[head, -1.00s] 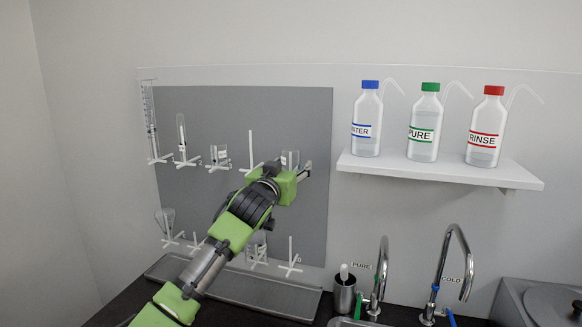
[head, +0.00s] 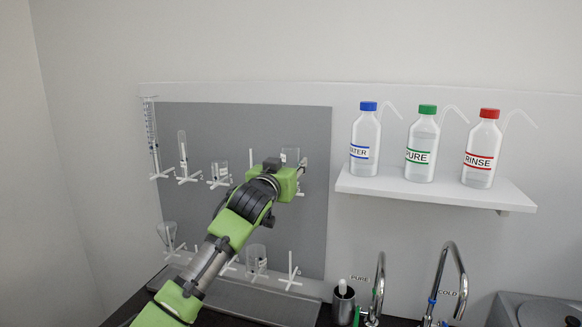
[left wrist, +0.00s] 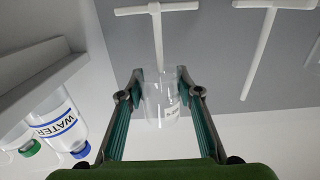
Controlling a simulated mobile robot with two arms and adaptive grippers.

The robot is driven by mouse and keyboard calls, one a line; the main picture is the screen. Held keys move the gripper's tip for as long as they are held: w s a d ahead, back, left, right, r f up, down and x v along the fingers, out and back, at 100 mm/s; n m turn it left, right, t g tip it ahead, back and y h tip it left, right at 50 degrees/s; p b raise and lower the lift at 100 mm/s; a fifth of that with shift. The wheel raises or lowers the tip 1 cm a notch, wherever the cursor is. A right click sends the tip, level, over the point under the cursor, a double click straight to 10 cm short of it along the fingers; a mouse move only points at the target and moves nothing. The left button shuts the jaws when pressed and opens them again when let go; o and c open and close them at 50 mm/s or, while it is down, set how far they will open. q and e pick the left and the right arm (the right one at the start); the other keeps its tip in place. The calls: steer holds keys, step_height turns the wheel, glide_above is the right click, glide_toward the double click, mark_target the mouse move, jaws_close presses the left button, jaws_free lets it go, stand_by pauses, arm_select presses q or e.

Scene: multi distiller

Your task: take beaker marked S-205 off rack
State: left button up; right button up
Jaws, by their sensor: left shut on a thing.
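A clear glass beaker (head: 290,156) with a small label shows at the upper right of the grey rack board (head: 310,215). My left gripper (head: 301,172) is at this beaker, and its fingers are partly hidden by my wrist. In the left wrist view, which is upside down, the gripper (left wrist: 160,92) is shut on the beaker (left wrist: 156,104), one finger on each side. A white peg (left wrist: 157,40) runs up to the beaker and seems to overlap it. I cannot tell whether its tip is inside. My right gripper is not in view.
Other glassware hangs on pegs to the left, including a small beaker (head: 219,172) and a narrow cylinder (head: 183,147). A larger beaker (head: 256,258) is below. The white shelf (head: 435,190) with three wash bottles is close on the right. Taps (head: 447,275) stand below it.

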mark_target(290, 146)
arm_select(q)
steer(key=shift+r+p, duration=2.7)
steer(key=shift+r, duration=1)
steer(key=shift+s+a+f, duration=0.1)
steer(key=shift+s, duration=0.1)
steer(key=p+v, duration=0.2)
steer(key=v, duration=2.7)
steer(key=shift+s, duration=0.3)
